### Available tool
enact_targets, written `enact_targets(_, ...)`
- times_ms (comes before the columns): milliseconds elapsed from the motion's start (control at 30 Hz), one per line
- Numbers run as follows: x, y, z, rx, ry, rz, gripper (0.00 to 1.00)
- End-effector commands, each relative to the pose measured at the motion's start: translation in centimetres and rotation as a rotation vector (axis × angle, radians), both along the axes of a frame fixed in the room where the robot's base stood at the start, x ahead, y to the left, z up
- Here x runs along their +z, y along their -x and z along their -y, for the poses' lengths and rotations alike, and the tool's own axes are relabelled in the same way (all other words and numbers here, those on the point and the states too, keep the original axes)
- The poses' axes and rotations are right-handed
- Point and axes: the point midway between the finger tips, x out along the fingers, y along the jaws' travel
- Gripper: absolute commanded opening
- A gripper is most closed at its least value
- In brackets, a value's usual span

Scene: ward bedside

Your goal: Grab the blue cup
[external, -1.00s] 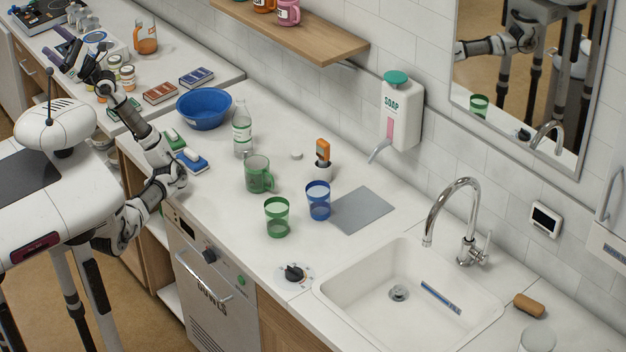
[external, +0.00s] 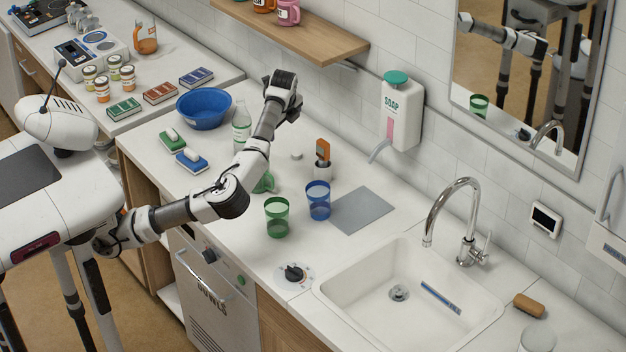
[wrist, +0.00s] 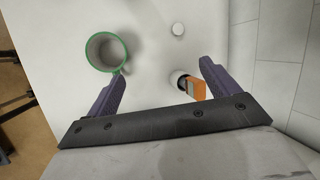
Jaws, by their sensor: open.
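The blue cup (external: 319,200) is a see-through tumbler standing upright on the counter, left of the grey mat. It does not show in the wrist view. My gripper (external: 287,100) is raised above the counter's back, up and to the left of the blue cup and apart from it. Its fingers are hard to make out there. In the wrist view the purple fingers of my gripper (wrist: 162,72) are spread wide with nothing held between them. The green cup (external: 277,217) stands just left of the blue cup.
A green mug (wrist: 106,52) stands by the left finger in the wrist view; my arm partly hides it outside. An orange-topped item in a holder (external: 322,160) stands behind the blue cup. A bottle (external: 242,127), sink (external: 350,262) and soap dispenser (external: 401,115) are nearby. The grey mat (external: 362,210) is bare.

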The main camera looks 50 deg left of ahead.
Motion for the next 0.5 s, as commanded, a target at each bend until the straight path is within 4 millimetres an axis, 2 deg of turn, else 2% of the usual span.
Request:
enact_targets(33,-0.1,0.2,5.2,-0.065,0.062,-0.031,0.87)
enact_targets(100,-0.4,1.0,10.5,-0.125,0.128,-0.076,0.87)
enact_targets(200,-0.5,2.4,15.7,-0.184,0.187,-0.128,0.87)
enact_targets(333,-0.6,3.3,18.5,-0.217,0.219,-0.161,0.87)
enact_targets(500,-3.0,3.2,18.6,-0.216,0.222,-0.168,0.87)
